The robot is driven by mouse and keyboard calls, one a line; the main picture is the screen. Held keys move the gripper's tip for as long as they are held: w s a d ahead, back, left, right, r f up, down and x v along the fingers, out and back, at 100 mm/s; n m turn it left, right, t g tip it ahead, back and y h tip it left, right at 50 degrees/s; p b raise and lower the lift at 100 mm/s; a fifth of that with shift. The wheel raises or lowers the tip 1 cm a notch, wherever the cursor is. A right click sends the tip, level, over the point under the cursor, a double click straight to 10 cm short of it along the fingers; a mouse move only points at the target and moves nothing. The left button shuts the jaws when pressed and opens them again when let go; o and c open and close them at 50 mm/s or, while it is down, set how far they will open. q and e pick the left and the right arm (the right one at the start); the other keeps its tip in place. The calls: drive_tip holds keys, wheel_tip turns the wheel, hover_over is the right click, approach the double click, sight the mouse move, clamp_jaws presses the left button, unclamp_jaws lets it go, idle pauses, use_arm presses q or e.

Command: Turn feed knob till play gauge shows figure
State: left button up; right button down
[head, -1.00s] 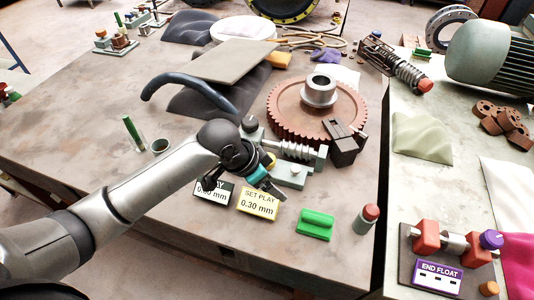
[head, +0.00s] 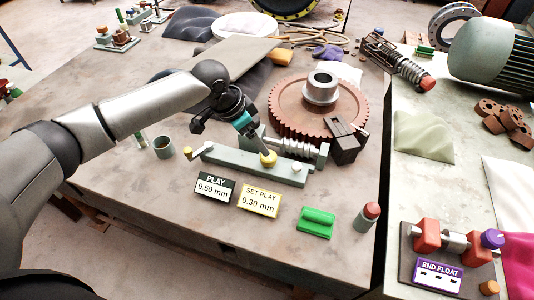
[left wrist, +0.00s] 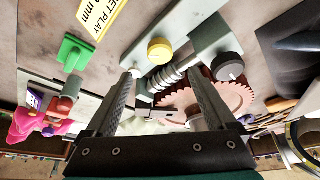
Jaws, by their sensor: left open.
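The play gauge (head: 213,187) is a dark plate reading "PLAY 0.50 mm". Beside it, a yellow-framed plate (head: 260,200) reads "SET PLAY 0.30 mm". Behind them is a grey-green fixture (head: 240,168) with a round yellow knob (head: 268,159), a worm screw (head: 293,150) and a large red-brown gear (head: 287,115). My left gripper (head: 260,143) is open, pointing down just behind the yellow knob. In the left wrist view the yellow knob (left wrist: 160,50) lies beyond and between the open fingertips (left wrist: 158,73), apparently untouched. A dark knob (left wrist: 228,66) is to its right.
A green block (head: 316,222) and a red-capped cylinder (head: 367,216) stand at the table's front right. An END FLOAT fixture (head: 450,255) is on the neighbouring bench. A small cup (head: 163,147) stands left of the fixture. The front left of the table is clear.

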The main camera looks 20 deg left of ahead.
sight(268, 159)
use_arm(q)
drive_tip(key=b+x, duration=0.1)
drive_tip(key=x, duration=0.8)
drive_tip(key=shift+d, duration=0.1)
drive_tip(key=c, duration=1.4)
drive_tip(key=shift+o, duration=0.2)
drive_tip(key=shift+f+m+b, duration=0.1)
drive_tip(key=shift+m+b, duration=0.2)
